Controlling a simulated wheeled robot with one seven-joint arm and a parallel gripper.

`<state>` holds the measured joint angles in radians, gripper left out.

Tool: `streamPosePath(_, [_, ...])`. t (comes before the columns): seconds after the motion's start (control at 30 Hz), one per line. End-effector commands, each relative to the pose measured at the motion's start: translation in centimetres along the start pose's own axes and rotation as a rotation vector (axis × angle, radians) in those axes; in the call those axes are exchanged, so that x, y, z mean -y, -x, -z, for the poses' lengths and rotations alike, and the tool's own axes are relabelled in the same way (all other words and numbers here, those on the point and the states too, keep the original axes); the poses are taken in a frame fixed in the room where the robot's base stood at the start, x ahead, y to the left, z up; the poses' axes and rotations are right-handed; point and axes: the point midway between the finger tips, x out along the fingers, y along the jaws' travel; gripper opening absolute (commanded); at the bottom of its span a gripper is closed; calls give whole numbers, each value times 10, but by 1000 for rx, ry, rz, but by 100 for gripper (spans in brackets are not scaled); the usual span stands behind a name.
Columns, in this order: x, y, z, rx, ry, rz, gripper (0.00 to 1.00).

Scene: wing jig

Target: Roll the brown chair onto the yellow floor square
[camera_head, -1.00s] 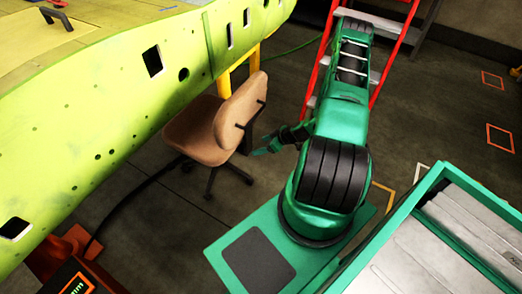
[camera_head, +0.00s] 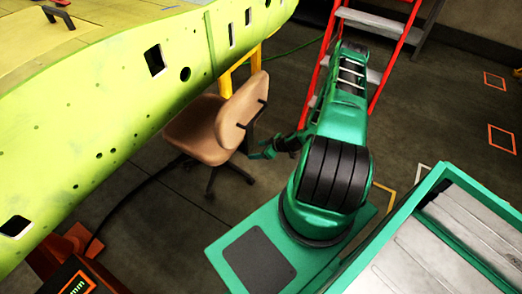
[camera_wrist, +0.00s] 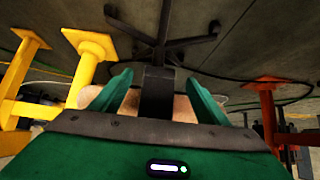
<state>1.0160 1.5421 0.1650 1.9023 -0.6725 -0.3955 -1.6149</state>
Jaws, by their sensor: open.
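The brown chair (camera_head: 205,130) stands upright on its dark wheeled base beside the green wing, its backrest toward my arm. My gripper (camera_head: 258,151) is low at the right of the backrest in the head view. In the wrist view my gripper (camera_wrist: 158,92) is open, and the chair's dark back support (camera_wrist: 157,98) shows between its two green fingers. Whether they touch it, I cannot tell. The tan chair part is largely hidden behind the fingers. The yellow floor square (camera_head: 384,196) shows only partly, at the right behind my arm.
The green wing (camera_head: 110,110) overhangs the chair's left side. A yellow stand (camera_head: 240,72) is behind the chair; yellow supports (camera_wrist: 88,58) show in the wrist view. A red ladder (camera_head: 385,55) stands behind my arm. Orange squares (camera_head: 501,138) mark open floor at the right. A dark cable (camera_head: 135,195) lies near the chair.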

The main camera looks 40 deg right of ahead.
Motion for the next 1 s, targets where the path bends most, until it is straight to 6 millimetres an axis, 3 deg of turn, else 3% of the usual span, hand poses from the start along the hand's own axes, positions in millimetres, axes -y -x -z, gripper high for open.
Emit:
streamPosePath(0.2, [0, -37, 0, -1, 0, 0, 69])
streamPosePath(0.4, [0, -58, 0, 0, -1, -1, 69])
streamPosePath(0.87, [0, -67, 0, 0, -1, -1, 69])
streamPosePath(1.0, [0, -67, 0, 0, -1, -1, 38])
